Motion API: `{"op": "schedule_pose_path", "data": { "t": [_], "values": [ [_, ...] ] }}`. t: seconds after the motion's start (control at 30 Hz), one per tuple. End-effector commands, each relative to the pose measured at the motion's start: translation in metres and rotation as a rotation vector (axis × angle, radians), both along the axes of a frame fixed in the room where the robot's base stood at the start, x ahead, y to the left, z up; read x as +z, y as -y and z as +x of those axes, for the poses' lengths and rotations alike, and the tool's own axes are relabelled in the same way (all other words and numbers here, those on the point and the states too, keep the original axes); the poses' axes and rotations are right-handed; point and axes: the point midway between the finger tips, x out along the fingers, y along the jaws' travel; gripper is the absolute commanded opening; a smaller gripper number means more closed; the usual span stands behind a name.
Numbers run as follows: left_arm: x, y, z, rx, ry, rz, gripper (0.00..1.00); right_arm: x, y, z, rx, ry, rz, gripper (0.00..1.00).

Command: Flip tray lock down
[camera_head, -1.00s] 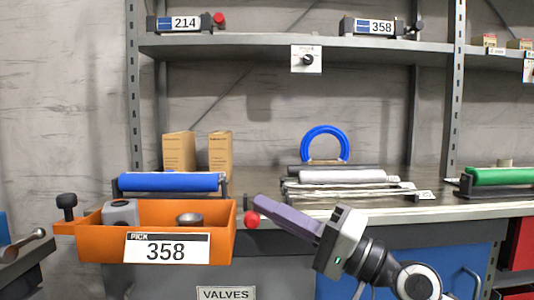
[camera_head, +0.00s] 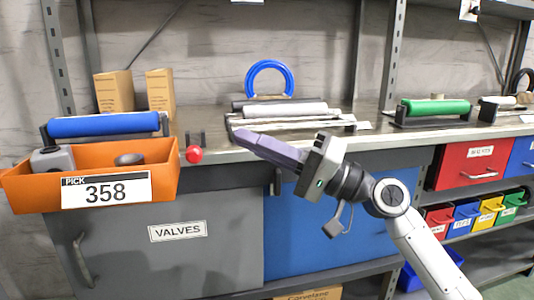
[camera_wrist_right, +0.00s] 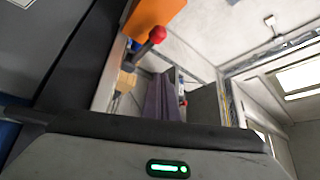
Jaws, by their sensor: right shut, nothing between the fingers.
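An orange tray (camera_head: 150,178) labelled PICK 358 sits at the left in the head view, and part of it shows at the top of the right wrist view (camera_wrist_right: 152,14). A red ball knob (camera_head: 194,154) stands just right of the tray, likely the tray lock's handle. The knob also shows on a dark stem in the right wrist view (camera_wrist_right: 157,34). The lock's exact tilt is hard to tell. My right gripper (camera_head: 238,139), with purple fingers, is shut and empty. Its tips are right of the knob with a visible gap. My left gripper is not in view.
A bench (camera_head: 225,153) runs behind, above a grey VALVES cabinet (camera_head: 160,255) and a blue door (camera_head: 325,235). A blue roller (camera_head: 105,124) stands behind the tray.

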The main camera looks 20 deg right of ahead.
Motion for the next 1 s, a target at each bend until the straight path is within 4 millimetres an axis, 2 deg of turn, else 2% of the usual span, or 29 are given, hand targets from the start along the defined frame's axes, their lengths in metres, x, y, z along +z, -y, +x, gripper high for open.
{"op": "schedule_pose_path", "data": {
  "t": [0.03,0.23,0.83,0.93,0.97,1.0],
  "values": [
    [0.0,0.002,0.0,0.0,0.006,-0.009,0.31,-0.007,0.008,-0.001,-0.001,-0.001,0.002,0.0],
    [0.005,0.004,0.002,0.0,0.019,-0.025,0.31,-0.015,0.023,-0.005,-0.001,0.002,0.002,0.0],
    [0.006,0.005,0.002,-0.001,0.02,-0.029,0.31,-0.019,0.024,-0.005,0.0,0.002,-0.004,0.0],
    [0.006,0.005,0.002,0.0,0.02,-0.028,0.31,-0.042,0.014,-0.006,-0.005,-0.015,-0.049,0.0],
    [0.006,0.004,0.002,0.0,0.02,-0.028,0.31,-0.054,0.008,-0.007,-0.009,-0.022,-0.073,0.0],
    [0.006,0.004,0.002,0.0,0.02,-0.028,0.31,-0.074,0.0,-0.008,-0.014,-0.034,-0.114,0.0]
  ]
}}
